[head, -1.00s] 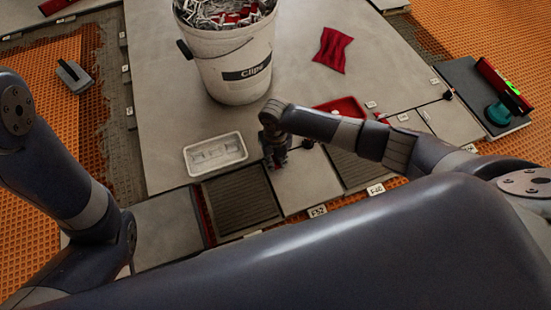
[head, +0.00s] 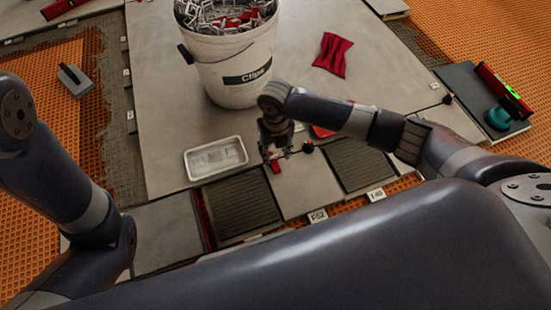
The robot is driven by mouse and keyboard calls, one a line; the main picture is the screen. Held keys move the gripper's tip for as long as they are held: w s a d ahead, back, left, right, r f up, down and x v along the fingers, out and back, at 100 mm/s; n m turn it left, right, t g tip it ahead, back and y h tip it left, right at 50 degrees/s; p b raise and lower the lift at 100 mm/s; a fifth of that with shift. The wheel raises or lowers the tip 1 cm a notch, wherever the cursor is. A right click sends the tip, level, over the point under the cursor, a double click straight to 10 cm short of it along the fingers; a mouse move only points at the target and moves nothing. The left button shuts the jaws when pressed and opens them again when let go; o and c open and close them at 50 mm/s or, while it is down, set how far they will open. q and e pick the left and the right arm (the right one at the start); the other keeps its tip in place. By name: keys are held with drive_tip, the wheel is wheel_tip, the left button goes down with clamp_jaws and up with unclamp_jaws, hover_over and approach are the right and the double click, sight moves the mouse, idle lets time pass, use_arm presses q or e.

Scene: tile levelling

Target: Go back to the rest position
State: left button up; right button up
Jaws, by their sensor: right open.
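My right gripper (head: 277,153) is open, pointing down over the tile edge in the middle of the floor. A small red piece (head: 276,167) stands just below its fingertips, at the edge between a grey tile (head: 300,188) and the large slab; whether they touch is hard to tell. My left arm comes in along the left side, and its gripper is not in view. A white bucket marked Clips (head: 235,75), filled with metal and red pieces, stands behind my right gripper. A white tray (head: 216,157) lies left of the gripper.
Dark ribbed mortar patches (head: 240,203) lie in front. A red tray (head: 325,131) is partly hidden behind my right arm. A red cloth (head: 332,54) lies on the slab. A level (head: 504,90) and a teal-handled tool (head: 498,116) are at right, a trowel (head: 74,78) at left.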

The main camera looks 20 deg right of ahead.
wheel_tip(320, 180, up, 5)
drive_tip(key=shift+f, duration=0.1)
drive_tip(key=shift+a, duration=0.1)
